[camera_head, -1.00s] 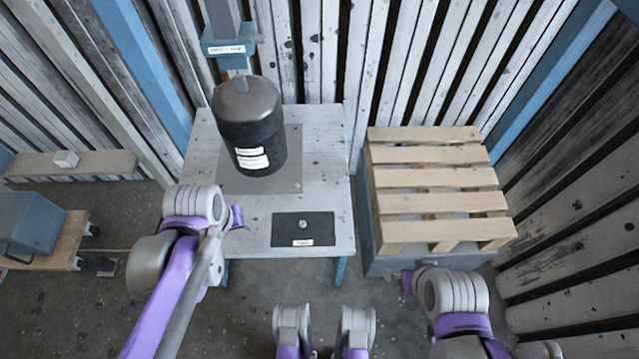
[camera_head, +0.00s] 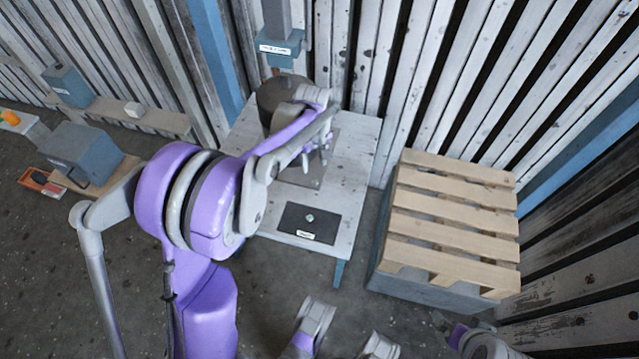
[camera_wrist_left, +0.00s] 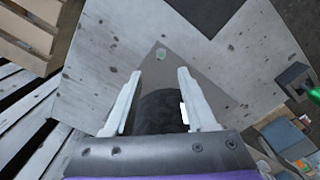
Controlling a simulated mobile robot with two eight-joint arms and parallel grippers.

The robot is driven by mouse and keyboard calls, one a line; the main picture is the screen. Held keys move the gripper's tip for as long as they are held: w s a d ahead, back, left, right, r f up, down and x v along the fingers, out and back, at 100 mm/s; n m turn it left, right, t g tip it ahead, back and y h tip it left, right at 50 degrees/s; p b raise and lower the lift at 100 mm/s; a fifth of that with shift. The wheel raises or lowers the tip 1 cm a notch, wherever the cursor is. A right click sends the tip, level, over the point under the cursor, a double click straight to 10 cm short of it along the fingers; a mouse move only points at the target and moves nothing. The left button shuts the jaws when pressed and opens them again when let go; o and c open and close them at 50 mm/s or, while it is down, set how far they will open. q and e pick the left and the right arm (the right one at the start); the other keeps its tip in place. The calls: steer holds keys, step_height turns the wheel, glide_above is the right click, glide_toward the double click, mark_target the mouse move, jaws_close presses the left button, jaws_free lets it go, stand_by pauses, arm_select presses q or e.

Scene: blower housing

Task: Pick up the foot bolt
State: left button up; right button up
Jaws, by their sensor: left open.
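A small bolt (camera_wrist_left: 161,54) stands at the corner of the grey base plate (camera_wrist_left: 180,70) in the left wrist view. Another small bolt head (camera_head: 310,218) sits on the dark mat (camera_head: 290,225) in the head view. I cannot tell from its looks alone which is the foot bolt. My left gripper (camera_head: 317,157) is open over the plate, and its two fingers (camera_wrist_left: 157,98) show empty in the left wrist view, with the plate-corner bolt beyond the tips. The dark cylindrical housing (camera_head: 272,96) is partly hidden by my left arm.
The white table (camera_head: 347,190) carries the plate, housing and mat. A slatted wooden pallet (camera_head: 450,215) on a grey block stands to its right. A blue-grey bracket (camera_head: 280,47) hangs above the housing. A grey box (camera_head: 80,152) is at the left.

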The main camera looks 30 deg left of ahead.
mark_target(314, 181)
arm_select(q)
step_height(314, 181, down, 8)
steer(key=shift+a+r+b, duration=0.1)
steer(key=shift+r+b, duration=0.05)
steer(key=shift+b, duration=0.95)
steer(key=shift+r, duration=0.1)
jaws_close()
step_height(314, 181, up, 10)
steer(key=p, duration=0.3)
